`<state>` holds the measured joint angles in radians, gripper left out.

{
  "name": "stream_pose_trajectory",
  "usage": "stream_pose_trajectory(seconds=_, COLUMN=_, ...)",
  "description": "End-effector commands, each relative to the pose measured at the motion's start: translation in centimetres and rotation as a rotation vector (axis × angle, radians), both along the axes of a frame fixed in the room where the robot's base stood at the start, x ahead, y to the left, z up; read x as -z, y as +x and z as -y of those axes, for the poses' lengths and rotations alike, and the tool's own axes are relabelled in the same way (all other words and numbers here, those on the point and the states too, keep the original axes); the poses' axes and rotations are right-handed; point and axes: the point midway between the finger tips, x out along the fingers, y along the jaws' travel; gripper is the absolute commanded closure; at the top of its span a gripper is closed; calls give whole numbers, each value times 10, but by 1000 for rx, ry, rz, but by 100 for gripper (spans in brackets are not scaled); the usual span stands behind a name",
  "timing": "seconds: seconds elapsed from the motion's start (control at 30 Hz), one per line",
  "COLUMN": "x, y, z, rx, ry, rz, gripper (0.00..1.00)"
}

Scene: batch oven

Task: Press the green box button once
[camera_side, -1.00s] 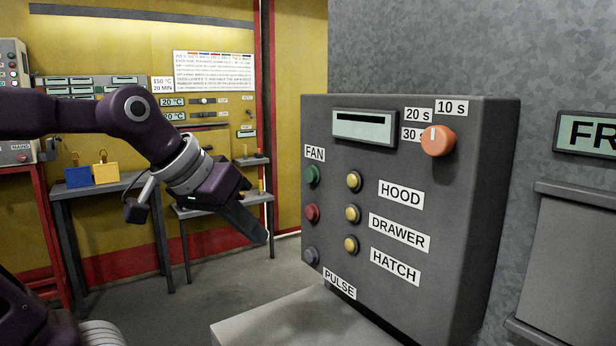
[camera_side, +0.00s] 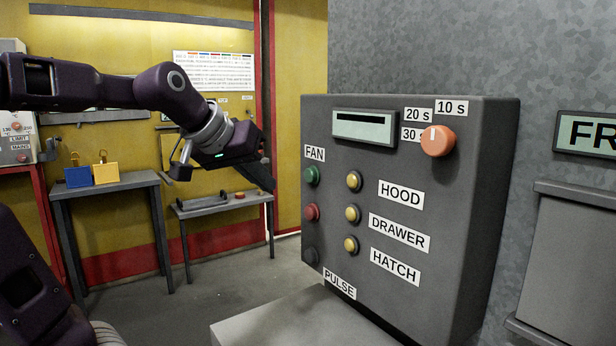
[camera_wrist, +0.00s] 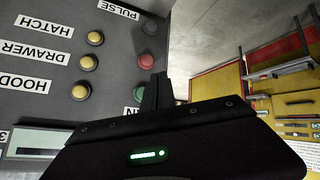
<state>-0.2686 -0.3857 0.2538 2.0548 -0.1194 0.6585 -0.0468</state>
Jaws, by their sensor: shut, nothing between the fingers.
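The green button (camera_side: 312,176) is at the upper left of the grey control box (camera_side: 390,270), under the FAN label, in the side view. It also shows in the wrist view (camera_wrist: 138,119), partly hidden by my gripper. My gripper (camera_side: 271,187) is shut and empty. Its fingertips are left of the box's face at about the height of the green button, apart from it. In the wrist view the fingertips (camera_wrist: 158,80) appear beside the red and green buttons.
A red button (camera_side: 311,212) and a dark PULSE button (camera_side: 311,256) sit below the green one. Yellow buttons (camera_side: 352,213) are to its right. An orange knob (camera_side: 438,141) is at upper right. A low bench (camera_side: 222,203) and a table with padlocks (camera_side: 105,173) stand behind.

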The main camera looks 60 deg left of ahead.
Motion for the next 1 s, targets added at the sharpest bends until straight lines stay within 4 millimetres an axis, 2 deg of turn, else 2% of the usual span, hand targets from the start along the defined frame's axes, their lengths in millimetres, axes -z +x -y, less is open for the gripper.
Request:
stream_pose_trajectory(seconds=0.2, x=1, y=32, z=0, rx=0, ry=-1, rz=-1, gripper=100)
stream_pose_trajectory(seconds=0.4, x=0, y=52, z=0, rx=1, ry=0, rz=-1, gripper=100)
stream_pose_trajectory(seconds=0.6, x=0, y=59, z=0, rx=0, ry=-1, rz=-1, gripper=100)
stream_pose_trajectory(seconds=1.0, x=0, y=58, z=0, rx=0, ry=0, rz=0, gripper=100)
